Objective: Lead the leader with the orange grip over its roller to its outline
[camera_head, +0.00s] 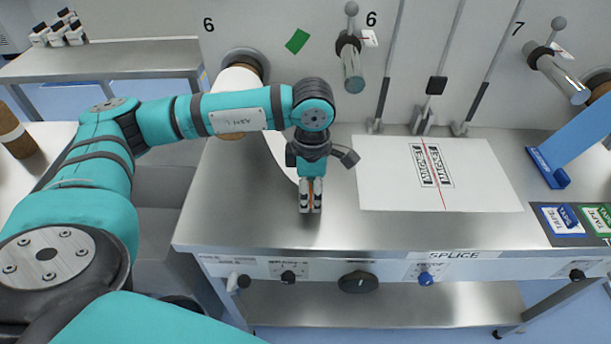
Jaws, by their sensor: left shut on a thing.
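My left gripper (311,208) is pointed down over the left part of the steel bench, shut on the orange grip (311,187), which shows as a thin strip between its fingers. The white leader (281,155) runs from the roll (238,82) on the wall down towards the gripper; my arm hides part of it. A short metallic roller (352,70) sticks out of the wall to the right of the gripper, near a 6. The leader appears to pass left of it. I cannot make out the outline for certain. My right gripper is not in view.
A white sheet (480,190) with printed blocks and a red line lies right of the gripper. A blue web (585,135) with a blue grip (548,168) comes down at the right, near another roller (562,78). Slim rods (389,70) stand behind the sheet.

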